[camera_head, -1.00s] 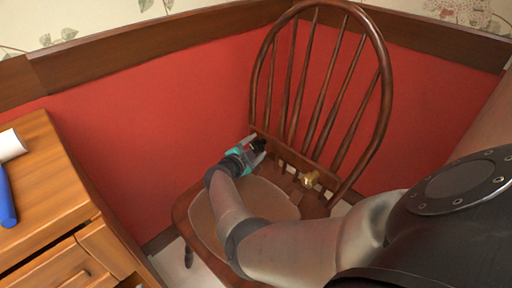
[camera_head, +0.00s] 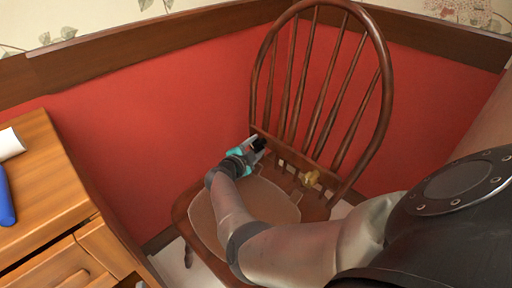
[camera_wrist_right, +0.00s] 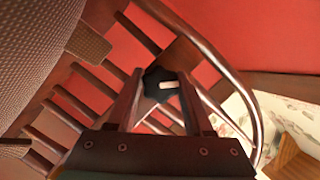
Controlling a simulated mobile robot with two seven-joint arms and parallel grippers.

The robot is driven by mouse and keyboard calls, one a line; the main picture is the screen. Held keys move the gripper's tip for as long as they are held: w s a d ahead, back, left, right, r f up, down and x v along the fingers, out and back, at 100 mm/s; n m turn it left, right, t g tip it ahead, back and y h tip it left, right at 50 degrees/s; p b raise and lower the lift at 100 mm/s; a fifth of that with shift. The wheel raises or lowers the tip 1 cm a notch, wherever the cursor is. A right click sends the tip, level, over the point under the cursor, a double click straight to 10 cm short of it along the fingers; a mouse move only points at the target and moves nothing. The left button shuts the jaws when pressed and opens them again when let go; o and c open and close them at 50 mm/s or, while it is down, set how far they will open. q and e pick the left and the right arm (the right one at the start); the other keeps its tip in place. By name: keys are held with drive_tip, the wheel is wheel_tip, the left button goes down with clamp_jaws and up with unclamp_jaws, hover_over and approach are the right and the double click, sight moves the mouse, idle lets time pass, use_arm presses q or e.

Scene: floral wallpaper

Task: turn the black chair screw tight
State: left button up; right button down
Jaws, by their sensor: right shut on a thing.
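The brown wooden chair (camera_head: 374,130) stands in the corner, with its spindled back against the red wall. The black chair screw (camera_head: 259,143) is at the lower left of the backrest. In the right wrist view the screw's dark lobed knob (camera_wrist_right: 153,92), with a pale bar on it, sits between my fingers. My right gripper (camera_head: 256,146) is shut on this knob, and its fingers show on either side in the wrist view (camera_wrist_right: 160,78). The screw's shaft is hidden. My left gripper is not in view.
A gold screw (camera_head: 311,179) is on the chair to the right of the black one. A wooden drawer cabinet (camera_head: 45,185) at the left carries a blue object (camera_head: 5,198) and a white object (camera_head: 10,144). My right arm crosses above the padded seat (camera_head: 275,200).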

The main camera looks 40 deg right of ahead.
drive_tip(key=shift+f+m+t+h+b, duration=0.1)
drive_tip(key=shift+m+t+h+b, duration=0.3)
drive_tip(key=shift+m+t, duration=0.5)
drive_tip(key=shift+m, duration=0.7)
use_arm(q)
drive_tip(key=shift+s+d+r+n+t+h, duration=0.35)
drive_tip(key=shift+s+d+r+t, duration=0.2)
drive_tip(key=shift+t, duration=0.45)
use_arm(e)
drive_tip(key=shift+m+h, duration=0.4)
drive_tip(key=shift+m, duration=0.6)
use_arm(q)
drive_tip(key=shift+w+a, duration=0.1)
use_arm(e)
drive_tip(key=shift+t, duration=0.3)
drive_tip(key=shift+c, duration=1.5)
unclamp_jaws()
